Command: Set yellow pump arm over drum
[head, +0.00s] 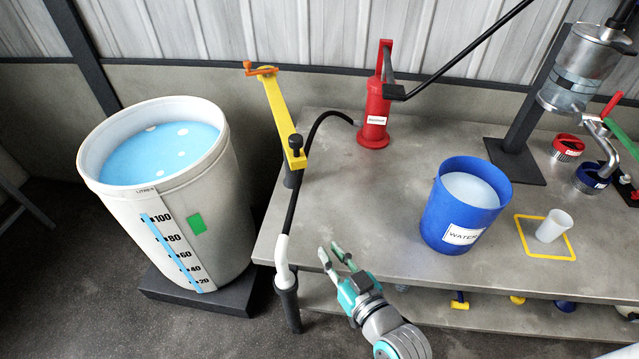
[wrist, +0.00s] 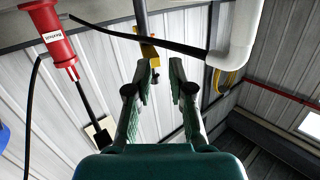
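The yellow pump arm (head: 279,110) rises from a dark post at the table's left edge. It carries an orange handle (head: 261,70) at its far end and a black knob (head: 295,142) at its near end. It lies beside the drum (head: 205,245), not over it. The drum is a large white tub of blue liquid with a litre scale. My gripper (head: 333,254) is open and empty near the table's front left, apart from the arm. In the wrist view, the yellow arm (wrist: 148,52) shows partly, beyond my open fingers (wrist: 158,82).
A white spout (head: 283,258) on a dark post stands just left of my gripper, joined by a black hose to the red pump (head: 374,115). A blue bucket (head: 455,222) and white cup (head: 553,226) stand to the right. The table's middle is clear.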

